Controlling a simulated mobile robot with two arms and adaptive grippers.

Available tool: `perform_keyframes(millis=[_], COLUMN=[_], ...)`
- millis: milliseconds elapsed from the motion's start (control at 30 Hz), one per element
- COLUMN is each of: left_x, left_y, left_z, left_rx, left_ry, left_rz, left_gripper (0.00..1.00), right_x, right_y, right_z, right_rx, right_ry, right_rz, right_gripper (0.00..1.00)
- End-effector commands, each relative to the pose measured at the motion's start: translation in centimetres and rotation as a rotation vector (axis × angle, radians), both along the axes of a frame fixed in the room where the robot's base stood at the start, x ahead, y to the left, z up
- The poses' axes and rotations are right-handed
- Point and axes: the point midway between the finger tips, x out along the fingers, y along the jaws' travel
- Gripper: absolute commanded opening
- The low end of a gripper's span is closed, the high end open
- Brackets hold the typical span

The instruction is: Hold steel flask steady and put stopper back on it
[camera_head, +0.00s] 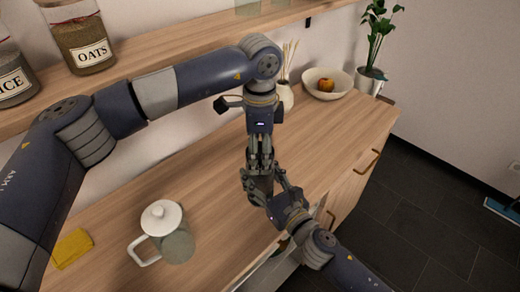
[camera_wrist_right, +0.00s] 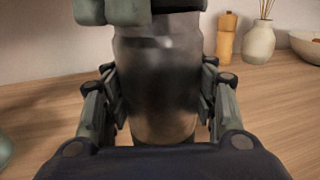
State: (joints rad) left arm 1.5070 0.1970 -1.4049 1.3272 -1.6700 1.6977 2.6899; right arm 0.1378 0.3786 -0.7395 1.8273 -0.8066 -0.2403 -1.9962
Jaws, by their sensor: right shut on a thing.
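The steel flask (camera_wrist_right: 158,75) stands upright on the wooden counter, large in the right wrist view. In the head view only a small dark part of the flask (camera_head: 262,184) shows between the grippers. My right gripper (camera_head: 264,194) is shut on the flask's body, one finger on each side. My left gripper (camera_head: 260,163) points down directly over the flask's top. Parts of the left gripper (camera_wrist_right: 125,12) also show at the top of the right wrist view. The stopper cannot be made out, and the left fingertips and the flask's mouth are hidden.
A lidded pitcher (camera_head: 175,241) and a yellow cloth (camera_head: 72,248) are on the counter at the front left. A reed vase (camera_head: 285,97), a pepper mill (camera_wrist_right: 226,37) and a fruit bowl (camera_head: 320,88) stand at the back. The counter's front edge lies close by the right gripper.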

Motion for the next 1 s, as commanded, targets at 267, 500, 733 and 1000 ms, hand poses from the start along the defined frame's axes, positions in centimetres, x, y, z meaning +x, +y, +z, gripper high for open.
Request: perform_keyframes(millis=[267, 500, 733, 1000], left_x=[0.02, 0.04, 0.01, -0.03], left_y=[0.02, 0.02, 0.02, -0.02], left_z=[0.0, 0.01, -0.04, -0.09], left_rx=[0.0, 0.002, 0.005, 0.006], left_ry=[0.0, -0.004, -0.006, -0.009], left_rz=[-0.006, -0.273, -0.676, -1.15], left_gripper=[0.26, 0.25, 0.25, 0.25], right_x=[-0.02, -0.03, -0.05, -0.05], right_y=[-0.06, -0.05, -0.04, -0.03], right_z=[-0.24, -0.23, -0.23, -0.22], right_rx=[-0.004, -0.005, -0.005, -0.005], right_ry=[0.002, 0.002, 0.002, 0.002], right_rz=[-0.001, -0.001, 0.0, 0.0], right_gripper=[0.0, 0.0, 0.0, 0.0])
